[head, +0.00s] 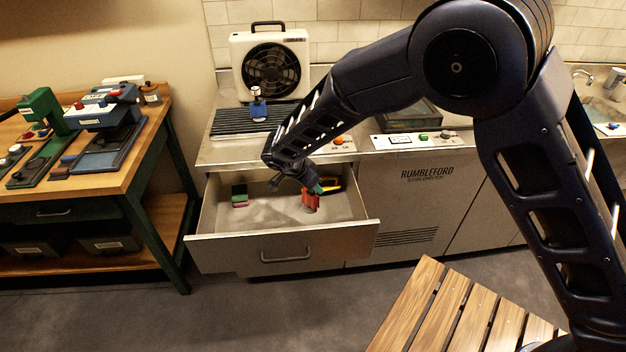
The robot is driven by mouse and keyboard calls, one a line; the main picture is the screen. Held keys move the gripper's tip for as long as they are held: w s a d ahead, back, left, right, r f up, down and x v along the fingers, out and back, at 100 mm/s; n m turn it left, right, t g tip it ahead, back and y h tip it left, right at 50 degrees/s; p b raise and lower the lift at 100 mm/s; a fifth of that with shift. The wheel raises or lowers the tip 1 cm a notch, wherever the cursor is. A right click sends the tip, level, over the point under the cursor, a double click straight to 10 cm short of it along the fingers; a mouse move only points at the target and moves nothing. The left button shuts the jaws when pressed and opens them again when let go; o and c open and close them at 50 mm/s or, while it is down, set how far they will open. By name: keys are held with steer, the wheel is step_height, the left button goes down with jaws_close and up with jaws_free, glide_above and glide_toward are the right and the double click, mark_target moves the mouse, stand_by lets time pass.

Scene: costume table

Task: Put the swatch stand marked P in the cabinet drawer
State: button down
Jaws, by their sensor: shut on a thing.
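The cabinet drawer (280,250) is pulled open in the steel cabinet. My gripper (309,189) reaches down into it, towards the right side, and is shut on a small red piece with some green at its top (310,201). It looks like a swatch stand, but I cannot read a P on it. I cannot tell whether it touches the drawer floor. The fingers are small and partly hidden by the arm.
In the drawer, a green and dark red block (239,196) lies at the left and a yellow and black item (331,184) behind the held piece. A fan (270,62) stands on the counter above. A slatted wooden bench (460,310) is at the front right.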

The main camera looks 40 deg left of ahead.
mark_target(313, 199)
steer(key=shift+f, duration=6.2)
steer(key=shift+f, duration=0.45)
steer(key=c, duration=0.6)
jaws_free()
steer(key=shift+r, duration=0.15)
steer(key=shift+r, duration=3.35)
